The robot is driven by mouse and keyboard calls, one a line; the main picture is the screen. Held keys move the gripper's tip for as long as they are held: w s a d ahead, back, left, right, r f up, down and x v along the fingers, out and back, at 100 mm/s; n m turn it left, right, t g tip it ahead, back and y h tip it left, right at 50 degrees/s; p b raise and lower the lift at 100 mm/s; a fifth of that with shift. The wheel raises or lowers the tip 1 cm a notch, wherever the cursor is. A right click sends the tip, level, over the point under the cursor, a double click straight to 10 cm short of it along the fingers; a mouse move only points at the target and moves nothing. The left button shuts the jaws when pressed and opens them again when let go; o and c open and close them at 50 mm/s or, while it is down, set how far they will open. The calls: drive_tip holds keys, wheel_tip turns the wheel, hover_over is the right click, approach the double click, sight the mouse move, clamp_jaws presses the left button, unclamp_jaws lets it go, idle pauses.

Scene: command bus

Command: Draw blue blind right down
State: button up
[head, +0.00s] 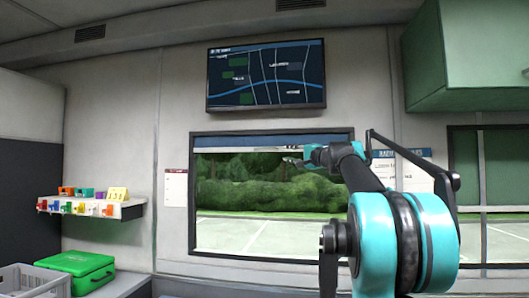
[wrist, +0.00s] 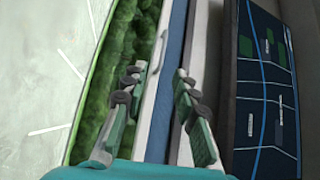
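The blue blind is rolled up to a narrow strip along the top of the window. In the wrist view, its blue fabric (wrist: 172,85) runs lengthwise beside a pale bottom bar (wrist: 151,95). In the head view, the pale bar (head: 235,150) crosses just under the window's top edge. Whether a finger touches the bar I cannot tell.
A map screen (head: 266,75) hangs on the wall just above the window (head: 250,200). A green cabinet (head: 465,55) is at upper right. A shelf with small coloured items (head: 92,208), a green case (head: 77,271) and a grey crate (head: 35,281) are at left.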

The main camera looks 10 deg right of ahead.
drive_tip(key=x, duration=1.7)
drive_tip(key=shift+w+d+r, duration=0.1)
drive_tip(key=shift+w+r, duration=0.25)
drive_tip(key=shift+r, duration=0.05)
drive_tip(key=shift+c, duration=0.2)
clamp_jaws()
